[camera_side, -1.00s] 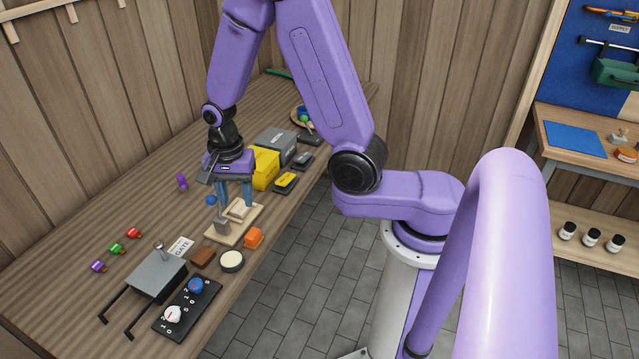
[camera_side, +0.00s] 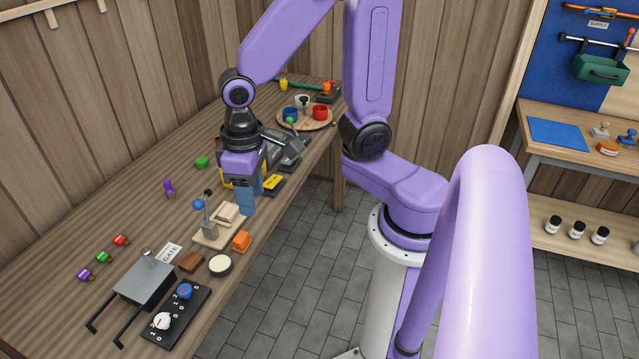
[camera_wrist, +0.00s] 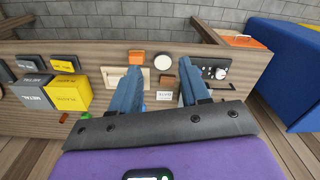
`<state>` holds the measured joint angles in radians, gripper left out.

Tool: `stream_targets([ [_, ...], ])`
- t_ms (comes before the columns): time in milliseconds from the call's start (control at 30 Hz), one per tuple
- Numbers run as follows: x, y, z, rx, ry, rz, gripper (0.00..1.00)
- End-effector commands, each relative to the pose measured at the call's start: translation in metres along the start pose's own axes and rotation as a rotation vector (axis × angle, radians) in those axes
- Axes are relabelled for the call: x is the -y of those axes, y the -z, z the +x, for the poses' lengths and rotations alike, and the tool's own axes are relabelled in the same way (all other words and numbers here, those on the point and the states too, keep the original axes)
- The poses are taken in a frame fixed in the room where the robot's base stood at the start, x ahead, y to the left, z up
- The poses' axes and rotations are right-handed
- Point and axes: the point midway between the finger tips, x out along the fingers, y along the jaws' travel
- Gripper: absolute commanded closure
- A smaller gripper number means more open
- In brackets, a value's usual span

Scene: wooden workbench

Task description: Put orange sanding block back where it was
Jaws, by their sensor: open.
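The orange block (camera_side: 241,241), which looks like the sanding block, rests near the workbench's front edge. It lies between a wooden clamp board (camera_side: 212,238) and a round cream-topped disc (camera_side: 220,264). In the wrist view the orange block (camera_wrist: 136,57) shows just beyond the left fingertip. My gripper (camera_side: 246,207) is open, with blue fingers pointing down behind the block and beside the board. No empty marked spot for the block is clear.
A brown block (camera_side: 191,262), a black knob panel (camera_side: 182,311) and a grey press-like plate (camera_side: 145,284) stand to the left. A yellow box (camera_wrist: 69,93) and grey box (camera_wrist: 34,91) stand beside the gripper. A round tray (camera_side: 324,123) with cups is at the far end.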

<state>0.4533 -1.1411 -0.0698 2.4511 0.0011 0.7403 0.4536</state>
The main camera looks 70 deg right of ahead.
Motion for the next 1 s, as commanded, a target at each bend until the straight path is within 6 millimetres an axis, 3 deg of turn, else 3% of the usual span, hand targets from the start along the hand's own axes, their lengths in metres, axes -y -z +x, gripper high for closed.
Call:
stream_targets([
  [400,0.006,-0.085,-0.027,-0.007,0.01,-0.601,0.54],
  [600,0.005,-0.115,-0.034,-0.007,0.013,-0.798,0.54],
  [1000,0.005,-0.124,-0.036,-0.007,0.013,-0.867,0.54],
])
